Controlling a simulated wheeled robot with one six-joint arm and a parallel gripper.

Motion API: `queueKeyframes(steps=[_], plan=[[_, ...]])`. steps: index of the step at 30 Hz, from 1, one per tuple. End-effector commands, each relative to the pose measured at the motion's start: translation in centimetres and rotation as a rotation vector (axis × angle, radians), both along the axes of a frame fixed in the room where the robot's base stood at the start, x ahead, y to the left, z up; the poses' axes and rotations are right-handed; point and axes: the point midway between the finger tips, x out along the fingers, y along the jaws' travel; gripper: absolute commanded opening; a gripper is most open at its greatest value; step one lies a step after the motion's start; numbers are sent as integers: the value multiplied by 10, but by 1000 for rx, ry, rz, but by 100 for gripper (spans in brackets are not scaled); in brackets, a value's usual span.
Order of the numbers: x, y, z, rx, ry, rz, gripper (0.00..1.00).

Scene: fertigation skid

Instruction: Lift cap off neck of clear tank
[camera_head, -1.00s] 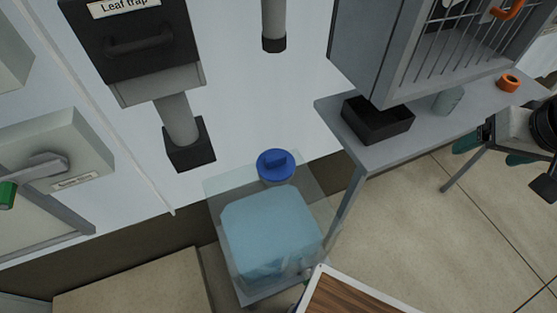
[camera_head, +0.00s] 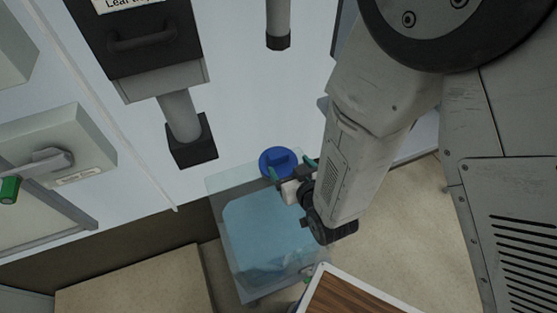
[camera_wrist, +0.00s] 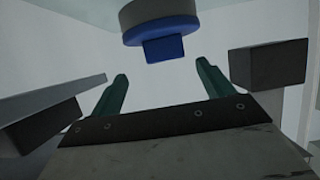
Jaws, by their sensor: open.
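The clear tank (camera_head: 222,215) holds pale blue liquid and stands on the floor by the white wall. Its round blue cap (camera_head: 277,160), with a raised bar grip on top, sits on the neck at the top of the tank. My gripper (camera_head: 292,172) is at the cap's right side in the head view, its green fingers near the cap's edge. In the wrist view the cap (camera_wrist: 163,38) is beyond the fingertips, with its bar (camera_wrist: 165,50) pointing toward the gap between them. My gripper (camera_wrist: 163,80) is open and empty there.
A grey pipe with a black foot (camera_head: 191,143) and a leaf trap box (camera_head: 150,45) are on the wall to the left. A wood-topped board (camera_head: 355,295) is at the bottom. My arm hides most of the bench at right.

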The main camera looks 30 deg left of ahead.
Motion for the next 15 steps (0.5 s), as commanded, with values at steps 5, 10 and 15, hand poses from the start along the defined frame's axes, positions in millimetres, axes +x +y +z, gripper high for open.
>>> queueKeyframes(steps=[5,10,15], plan=[[5,13,-8,8,-8,7,80],[16,27,-16,7,-8,6,80],[28,48,-27,6,-8,5,80]])
